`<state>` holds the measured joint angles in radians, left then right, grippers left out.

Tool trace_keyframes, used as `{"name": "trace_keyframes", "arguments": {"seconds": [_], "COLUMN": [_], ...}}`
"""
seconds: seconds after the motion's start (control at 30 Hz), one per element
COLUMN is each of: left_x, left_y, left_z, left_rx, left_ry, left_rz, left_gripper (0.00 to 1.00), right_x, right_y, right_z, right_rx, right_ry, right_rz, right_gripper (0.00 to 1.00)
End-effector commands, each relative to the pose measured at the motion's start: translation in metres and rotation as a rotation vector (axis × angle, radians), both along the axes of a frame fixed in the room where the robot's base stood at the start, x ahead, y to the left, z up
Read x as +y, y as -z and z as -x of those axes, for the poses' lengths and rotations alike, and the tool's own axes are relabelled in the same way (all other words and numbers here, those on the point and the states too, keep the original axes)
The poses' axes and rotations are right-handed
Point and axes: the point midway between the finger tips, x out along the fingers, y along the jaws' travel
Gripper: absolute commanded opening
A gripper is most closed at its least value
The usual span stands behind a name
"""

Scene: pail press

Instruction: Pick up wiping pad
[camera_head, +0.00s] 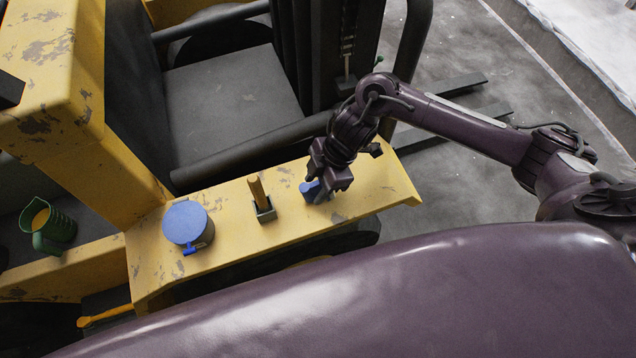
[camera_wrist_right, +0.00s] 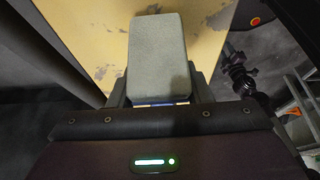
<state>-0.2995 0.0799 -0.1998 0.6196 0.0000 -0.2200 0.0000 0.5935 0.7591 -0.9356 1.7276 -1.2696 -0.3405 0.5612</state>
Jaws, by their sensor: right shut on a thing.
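The wiping pad shows in the right wrist view as a grey block (camera_wrist_right: 158,55) with rounded corners, standing out between the fingers of my right gripper (camera_wrist_right: 160,101). A thin blue strip shows at its near end. In the head view my right gripper (camera_head: 325,190) is over the right part of the yellow ledge, shut on the pad. A small blue part (camera_head: 308,187) shows beside its fingers; most of the pad is hidden by the gripper. I cannot tell whether the pad touches the ledge. My left gripper is not in view.
On the yellow ledge (camera_head: 230,228) stand a blue lidded pail (camera_head: 187,222) and a small dark holder (camera_head: 265,212) with an orange upright handle (camera_head: 257,189). A green jug (camera_head: 55,232) is at far left. A dark seat (camera_head: 225,90) and bar lie behind the ledge.

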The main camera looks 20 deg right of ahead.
Motion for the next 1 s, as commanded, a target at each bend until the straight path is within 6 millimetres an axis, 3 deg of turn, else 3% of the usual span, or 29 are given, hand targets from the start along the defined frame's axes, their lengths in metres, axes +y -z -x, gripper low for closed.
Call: {"name": "trace_keyframes", "arguments": {"seconds": [0.27,0.47,0.53,0.7,1.0], "left_x": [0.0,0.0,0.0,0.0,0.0], "left_y": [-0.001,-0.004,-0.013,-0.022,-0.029], "left_z": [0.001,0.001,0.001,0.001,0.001], "left_rx": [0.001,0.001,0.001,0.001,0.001], "left_ry": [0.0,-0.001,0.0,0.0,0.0], "left_rz": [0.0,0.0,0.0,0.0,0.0], "left_gripper": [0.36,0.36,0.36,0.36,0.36], "right_x": [0.0,0.0,-0.001,-0.001,0.0], "right_y": [-0.03,-0.086,-0.112,-0.155,-0.194], "right_z": [-0.001,-0.002,-0.003,-0.002,-0.001], "right_rx": [-0.006,-0.01,-0.013,-0.009,-0.003], "right_ry": [-0.002,-0.004,-0.003,-0.002,-0.001], "right_rz": [-0.001,0.0,0.002,0.003,0.0], "right_gripper": [0.18,0.18,0.18,0.18,0.18]}}
